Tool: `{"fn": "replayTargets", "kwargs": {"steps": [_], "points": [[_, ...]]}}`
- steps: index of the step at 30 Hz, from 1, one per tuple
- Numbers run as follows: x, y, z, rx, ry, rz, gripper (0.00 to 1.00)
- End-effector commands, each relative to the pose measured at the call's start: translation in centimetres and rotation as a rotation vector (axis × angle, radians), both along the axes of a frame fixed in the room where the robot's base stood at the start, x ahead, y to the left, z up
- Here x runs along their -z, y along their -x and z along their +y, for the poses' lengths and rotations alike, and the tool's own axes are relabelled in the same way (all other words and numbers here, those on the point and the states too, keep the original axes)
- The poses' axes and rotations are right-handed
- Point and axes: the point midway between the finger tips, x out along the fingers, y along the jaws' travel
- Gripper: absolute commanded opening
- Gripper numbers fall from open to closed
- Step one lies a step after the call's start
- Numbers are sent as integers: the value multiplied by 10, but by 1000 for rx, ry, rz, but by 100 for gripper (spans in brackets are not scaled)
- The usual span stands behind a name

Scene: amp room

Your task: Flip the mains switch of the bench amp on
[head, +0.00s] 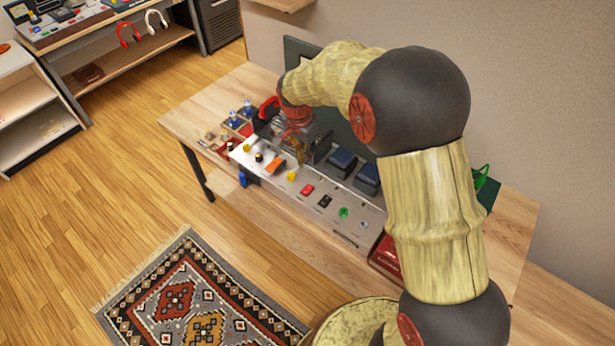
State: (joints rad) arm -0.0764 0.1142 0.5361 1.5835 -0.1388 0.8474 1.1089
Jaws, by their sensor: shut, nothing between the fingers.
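The bench amp (285,187) is a long silver unit on the wooden bench, its sloping face towards me. Its face carries yellow and black knobs, an orange part (275,164), a red switch-like part (307,189), a black one (325,201), a green button (344,212) and a small part at the right end (363,223). I cannot tell which is the mains switch or its position. My gripper (301,157) is shut and empty, pointing down over the amp's rear left part, behind the orange part. Its tips are small and blurred, so contact is unclear.
Dark box-like parts (342,161) stand at the amp's back, right of my gripper. Blue-topped items (234,120) stand at the bench's left. A red box (385,257) lies right of the amp. My arm hides much of the bench's right side. A patterned rug (190,300) lies in front.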

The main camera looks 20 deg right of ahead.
Motion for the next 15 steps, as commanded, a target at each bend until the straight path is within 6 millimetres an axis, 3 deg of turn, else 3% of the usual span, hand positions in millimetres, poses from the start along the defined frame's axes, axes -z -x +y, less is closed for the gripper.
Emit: {"fn": "replayTargets", "kwargs": {"steps": [5, 15], "points": [[18, 0, -2, -1, 1, 4, 0], [84, -5, -9, -1, 1, 4, 0]]}}
